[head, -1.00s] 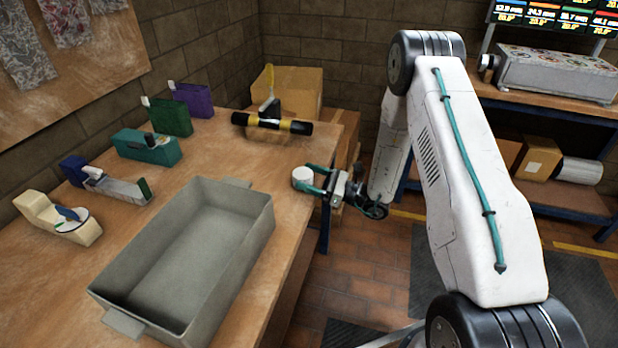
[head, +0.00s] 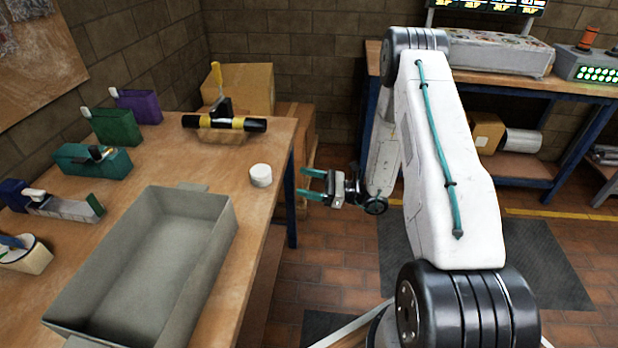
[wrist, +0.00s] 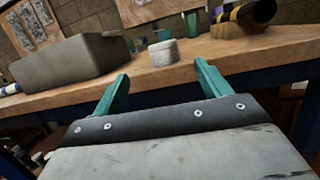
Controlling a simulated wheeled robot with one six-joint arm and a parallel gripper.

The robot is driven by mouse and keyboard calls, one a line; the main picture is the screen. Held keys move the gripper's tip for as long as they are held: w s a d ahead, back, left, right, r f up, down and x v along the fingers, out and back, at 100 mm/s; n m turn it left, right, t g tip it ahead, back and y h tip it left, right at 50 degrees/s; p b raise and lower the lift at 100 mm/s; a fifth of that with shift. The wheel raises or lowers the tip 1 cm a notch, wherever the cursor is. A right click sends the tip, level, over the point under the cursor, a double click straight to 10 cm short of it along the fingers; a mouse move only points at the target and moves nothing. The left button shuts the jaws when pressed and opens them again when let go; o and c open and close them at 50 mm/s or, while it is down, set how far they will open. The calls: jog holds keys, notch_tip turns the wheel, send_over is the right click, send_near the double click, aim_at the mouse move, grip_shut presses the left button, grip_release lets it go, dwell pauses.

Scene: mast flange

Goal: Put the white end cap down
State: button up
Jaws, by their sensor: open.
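The white end cap (head: 261,175) stands upright on the workbench (head: 222,253), close to its right edge and right of the grey tray's far end. It also shows in the wrist view (wrist: 163,53), ahead of and apart from the fingers. My gripper (head: 307,184) has teal fingers, is open and empty, and is to the right of the cap, past the bench edge. Both fingers show in the wrist view (wrist: 158,85) spread wide with nothing between them.
A grey tray (head: 222,217) takes up the near bench. A black and yellow cylinder (head: 225,123) lies on a support at the far end. Teal, green and purple devices line the wall. A cardboard box (head: 245,87) stands behind. The floor right of the bench is clear around my gripper.

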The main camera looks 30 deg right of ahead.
jog(key=s+a+r+n+g+h, duration=0.1)
jog(key=s+a+r+n+g, duration=0.35)
jog(key=r, duration=0.25)
jog(key=s+a+r+n+g+h, duration=0.2)
jog(key=s+a+r+n+g, duration=0.25)
jog(key=r+n, duration=0.2)
jog(key=s+a+r+n+g+h, duration=0.1)
jog(key=s+a+r+n+g, duration=0.25)
jog(key=r+g, duration=0.35)
jog(key=s+d+r+n+t+h, duration=0.3)
jog(key=s+r+n+h, duration=0.1)
jog(key=s, duration=0.5)
jog(key=s+d+r+n+t+h, duration=0.3)
jog(key=s+n+h, duration=0.3)
jog(key=s+h, duration=0.3)
jog(key=shift+s+r, duration=0.55)
jog(key=shift+r, duration=0.3)
